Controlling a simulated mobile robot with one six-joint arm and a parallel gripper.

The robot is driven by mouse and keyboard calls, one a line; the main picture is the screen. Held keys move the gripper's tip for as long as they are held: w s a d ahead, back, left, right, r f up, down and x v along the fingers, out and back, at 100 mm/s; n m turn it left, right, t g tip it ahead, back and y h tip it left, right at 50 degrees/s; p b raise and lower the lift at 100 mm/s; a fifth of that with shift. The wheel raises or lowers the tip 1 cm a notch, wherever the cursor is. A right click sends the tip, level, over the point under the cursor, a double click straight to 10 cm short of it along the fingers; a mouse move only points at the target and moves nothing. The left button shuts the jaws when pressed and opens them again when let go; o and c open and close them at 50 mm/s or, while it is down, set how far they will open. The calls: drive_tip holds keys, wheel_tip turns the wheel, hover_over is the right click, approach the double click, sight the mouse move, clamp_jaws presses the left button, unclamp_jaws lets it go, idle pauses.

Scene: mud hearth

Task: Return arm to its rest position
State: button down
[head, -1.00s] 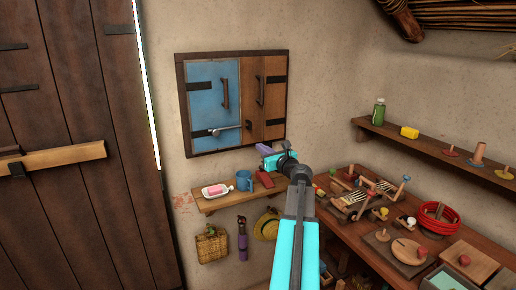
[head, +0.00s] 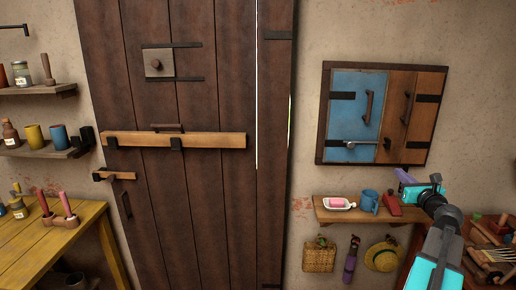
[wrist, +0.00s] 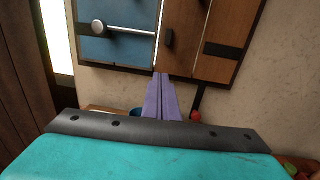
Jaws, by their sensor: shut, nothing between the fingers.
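My gripper (head: 405,177) is at the right of the head view, in front of the wall just below the shuttered window. Its purple fingers (wrist: 161,98) are pressed together in the wrist view, with nothing between them. They point toward the lower edge of the window frame (head: 320,128). My turquoise arm reaches up from the lower right and stands extended above the small shelf. I cannot tell the exact gap between the fingertips and the wall.
The small shelf (head: 335,214) below holds a dish with a pink bar (head: 338,202), a blue mug (head: 369,200) and a red object (head: 392,204). A basket (head: 319,257) and a straw hat (head: 383,257) hang beneath. A barred wooden door (head: 215,210) and yellow table (head: 40,245) stand left.

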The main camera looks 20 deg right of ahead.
drive_tip(key=w+a+f+n+g+y, duration=0.15)
drive_tip(key=w+a+f+y, duration=0.25)
drive_tip(key=w+a+f, duration=0.7)
drive_tip(key=w+a+f+n+y, duration=0.25)
drive_tip(key=w+a+f, duration=0.55)
drive_tip(key=a, duration=0.5)
drive_tip(key=s+a+f+n+g+y, duration=0.2)
drive_tip(key=a+f+n+g+y, duration=0.35)
drive_tip(key=a+f, duration=2.05)
drive_tip(key=s+a+f+n+g, duration=0.9)
drive_tip(key=s+a+f+n, duration=0.3)
drive_tip(key=s+a+f, duration=0.65)
drive_tip(key=s+a+f+n+g+h, duration=0.15)
drive_tip(key=s+n, duration=0.25)
drive_tip(key=s, duration=0.4)
drive_tip(key=s+f+n+g+h, duration=0.15)
drive_tip(key=s+n, duration=0.25)
drive_tip(key=s, duration=0.4)
drive_tip(key=s+d+n+g+h, duration=0.2)
drive_tip(key=s+d+n, duration=0.5)
drive_tip(key=n, duration=0.4)
drive_tip(key=shift+s+d+g+h, duration=0.15)
drive_tip(key=shift+d+g+h, duration=0.15)
drive_tip(key=shift+g, duration=0.4)
